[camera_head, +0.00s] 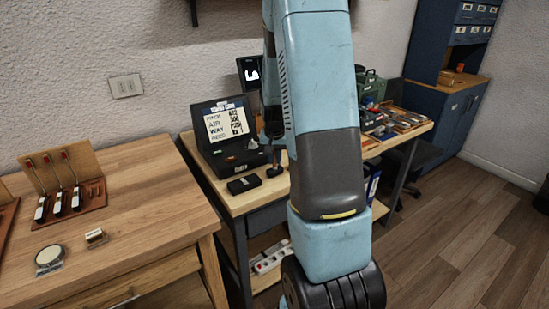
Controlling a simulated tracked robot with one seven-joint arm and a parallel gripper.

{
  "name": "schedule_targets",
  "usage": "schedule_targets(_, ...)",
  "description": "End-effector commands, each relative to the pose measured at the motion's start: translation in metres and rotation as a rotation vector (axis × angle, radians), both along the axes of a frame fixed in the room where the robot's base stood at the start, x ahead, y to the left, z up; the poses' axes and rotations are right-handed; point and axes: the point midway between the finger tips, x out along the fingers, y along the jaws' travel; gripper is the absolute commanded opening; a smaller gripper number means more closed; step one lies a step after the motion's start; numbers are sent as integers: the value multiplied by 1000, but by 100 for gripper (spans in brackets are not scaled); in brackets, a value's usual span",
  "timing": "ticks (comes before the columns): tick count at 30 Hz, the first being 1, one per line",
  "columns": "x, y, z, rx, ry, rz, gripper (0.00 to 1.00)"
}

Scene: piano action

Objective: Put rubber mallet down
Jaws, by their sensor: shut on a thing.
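My blue-and-grey arm covers the middle of the view. My gripper (272,131) shows as a small dark shape at the arm's left edge, over the far workbench (220,197); much of it is hidden behind the arm. It is shut on what looks like the rubber mallet (275,171), a dark piece below the gripper, low over or touching the bench top. The contact is too small to make out.
A black case with a lettered white panel (226,124) stands left of the gripper, with a small black box (243,184) in front. Tools and trays (398,122) fill the bench's right part. A wooden table (150,200) with a piano-action model (66,190) stands at left.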

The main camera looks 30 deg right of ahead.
Motion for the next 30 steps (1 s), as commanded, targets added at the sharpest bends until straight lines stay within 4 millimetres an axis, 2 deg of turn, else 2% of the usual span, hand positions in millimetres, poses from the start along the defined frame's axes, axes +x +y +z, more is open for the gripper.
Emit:
schedule_targets(6, 0, 0, -1, 0, 0, -1, 0)
schedule_targets(7, 0, -1, -1, 0, 0, -1, 18)
schedule_targets(15, 0, -1, 0, 0, 0, -1, 42)
schedule_targets(24, 0, -1, 3, 0, -1, -1, 42)
schedule_targets(30, -4, 2, 25, -1, -3, -1, 42)
